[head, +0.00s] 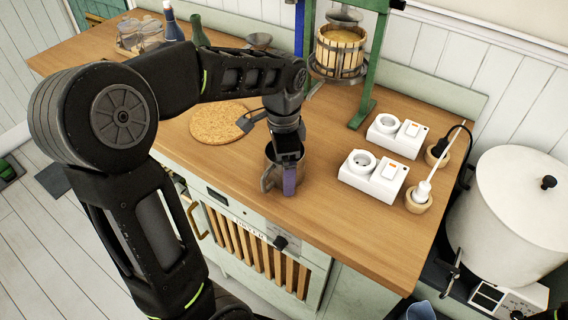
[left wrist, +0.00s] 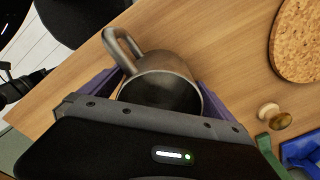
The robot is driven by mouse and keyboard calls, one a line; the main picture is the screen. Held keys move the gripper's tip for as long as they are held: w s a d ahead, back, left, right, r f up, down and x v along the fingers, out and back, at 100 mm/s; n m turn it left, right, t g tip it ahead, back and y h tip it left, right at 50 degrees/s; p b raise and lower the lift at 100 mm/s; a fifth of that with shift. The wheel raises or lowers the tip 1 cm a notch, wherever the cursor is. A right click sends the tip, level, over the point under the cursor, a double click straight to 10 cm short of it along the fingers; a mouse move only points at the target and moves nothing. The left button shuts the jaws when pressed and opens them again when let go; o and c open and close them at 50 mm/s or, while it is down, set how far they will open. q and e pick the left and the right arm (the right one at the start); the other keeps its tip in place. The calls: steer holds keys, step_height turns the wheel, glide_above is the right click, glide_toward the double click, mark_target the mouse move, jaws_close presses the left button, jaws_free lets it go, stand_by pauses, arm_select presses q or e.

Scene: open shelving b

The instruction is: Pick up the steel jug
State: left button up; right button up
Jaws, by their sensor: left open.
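The steel jug (head: 269,174) stands upright on the wooden counter near its front edge, partly hidden by my left gripper. In the left wrist view the jug (left wrist: 165,68) is seen from above, with its dark inside showing and its handle toward the upper left. My left gripper (head: 289,176) points down at the jug. Its purple fingers are open, one on each side of the jug's body; I cannot tell whether they touch it. My right gripper is not in view.
A round cork mat (head: 218,122) lies behind the jug. White socket boxes (head: 373,177) stand to the right. A press (head: 340,50) with a green frame stands at the back. A large white pot (head: 515,205) is at the far right. The counter between jug and sockets is clear.

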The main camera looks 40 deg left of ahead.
arm_select(q)
steer(key=shift+c, duration=0.2)
steer(key=c, duration=1.5)
